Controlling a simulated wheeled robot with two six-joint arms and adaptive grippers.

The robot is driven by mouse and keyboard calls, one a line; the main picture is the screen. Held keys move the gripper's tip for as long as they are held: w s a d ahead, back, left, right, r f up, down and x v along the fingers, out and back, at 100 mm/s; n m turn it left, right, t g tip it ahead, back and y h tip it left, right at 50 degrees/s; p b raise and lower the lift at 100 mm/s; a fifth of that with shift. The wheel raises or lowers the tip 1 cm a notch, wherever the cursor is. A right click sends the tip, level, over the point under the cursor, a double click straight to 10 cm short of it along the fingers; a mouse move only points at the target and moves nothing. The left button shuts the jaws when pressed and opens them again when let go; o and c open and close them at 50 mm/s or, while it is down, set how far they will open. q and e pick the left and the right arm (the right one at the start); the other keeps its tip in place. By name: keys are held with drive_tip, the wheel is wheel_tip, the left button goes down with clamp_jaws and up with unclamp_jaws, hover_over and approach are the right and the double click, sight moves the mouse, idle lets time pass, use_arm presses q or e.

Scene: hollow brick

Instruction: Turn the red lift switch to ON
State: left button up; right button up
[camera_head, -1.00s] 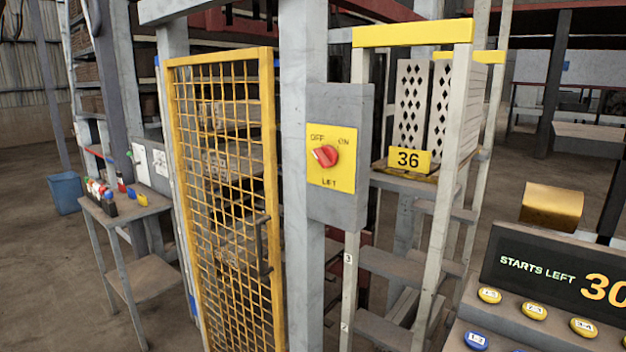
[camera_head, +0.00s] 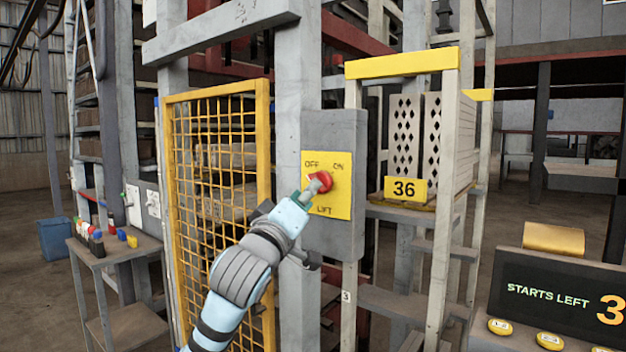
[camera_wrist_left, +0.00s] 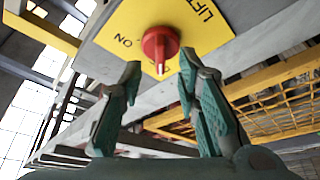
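The red lift switch (camera_head: 324,181) is a round knob on a yellow plate (camera_head: 338,205) marked OFF at upper left, ON at upper right and LIFT below. In the left wrist view the knob (camera_wrist_left: 160,44) is seen with its narrow end pointing down, away from the ON mark. My left gripper (camera_head: 308,192) is at the switch, covering part of the knob and plate in the head view. In the left wrist view the left gripper (camera_wrist_left: 160,78) is open, its fingertips either side of the knob's lower end; I see no clear contact. My right gripper is not in view.
The plate is on a grey box (camera_head: 348,240) on a post. A yellow mesh gate (camera_head: 262,130) stands left of it. A button console (camera_head: 550,290) is at lower right.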

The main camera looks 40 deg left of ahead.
use_arm(q)
drive_tip(key=x, duration=0.4)
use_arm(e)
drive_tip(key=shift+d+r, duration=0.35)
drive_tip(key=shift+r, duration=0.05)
use_arm(q)
drive_tip(key=shift+s, duration=0.1)
clamp_jaws()
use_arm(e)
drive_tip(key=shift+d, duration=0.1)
